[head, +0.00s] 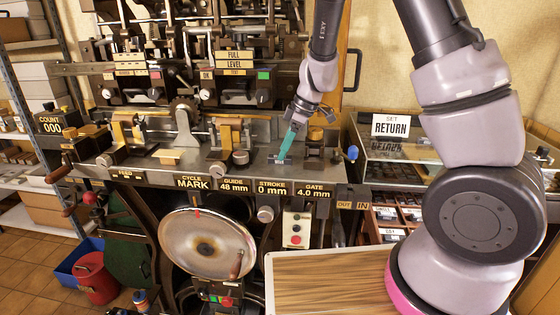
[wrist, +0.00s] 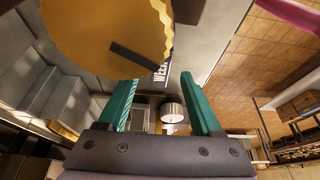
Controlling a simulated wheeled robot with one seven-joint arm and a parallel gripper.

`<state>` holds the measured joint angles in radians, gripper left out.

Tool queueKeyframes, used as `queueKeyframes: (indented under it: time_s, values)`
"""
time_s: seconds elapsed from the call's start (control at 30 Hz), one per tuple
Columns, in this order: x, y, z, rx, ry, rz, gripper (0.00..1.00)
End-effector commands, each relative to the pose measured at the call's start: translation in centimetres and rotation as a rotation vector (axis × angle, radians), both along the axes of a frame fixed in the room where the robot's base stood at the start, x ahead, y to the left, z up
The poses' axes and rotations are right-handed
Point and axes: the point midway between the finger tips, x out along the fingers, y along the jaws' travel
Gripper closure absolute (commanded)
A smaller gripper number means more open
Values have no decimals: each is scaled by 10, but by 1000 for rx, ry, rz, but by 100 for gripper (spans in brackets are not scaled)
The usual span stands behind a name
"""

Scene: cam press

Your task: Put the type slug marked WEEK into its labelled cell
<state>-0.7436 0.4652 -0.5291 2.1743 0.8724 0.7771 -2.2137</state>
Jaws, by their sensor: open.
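My gripper (head: 282,157) is open, its teal fingers pointing down at the metal bed of the press, just behind the STROKE and GATE plates. In the wrist view the two teal fingers (wrist: 158,79) are apart. White WEEK lettering (wrist: 161,72) shows beyond and between the fingertips, partly covered by a gold disc (wrist: 105,35). The slug's full outline and any contact with the fingers cannot be told. The case of small labelled cells (head: 388,213) stands below the SET RETURN sign at right; most of its labels are too small to read.
The press bed (head: 255,175) carries brass and dark fittings left of my gripper. A dark block with a gold top (head: 315,140) stands close on its right. A blue knob (head: 352,153) sits farther right. A wooden board (head: 325,285) is in front. A silver knob (wrist: 172,112) shows between the fingers.

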Motion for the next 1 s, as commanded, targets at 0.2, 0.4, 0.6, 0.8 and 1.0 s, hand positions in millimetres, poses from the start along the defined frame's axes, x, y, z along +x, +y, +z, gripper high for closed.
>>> queueKeyframes:
  time_s: [0.2, 0.4, 0.6, 0.8, 1.0]
  values:
    - [1, 9, -21, 1, 0, 0, 34]
    - [2, 9, -21, 1, -1, 0, 34]
    - [2, 9, -21, 1, -1, -1, 99]
    - [2, 9, -21, 1, -1, -1, 100]
    - [2, 9, -21, 1, -1, -1, 100]
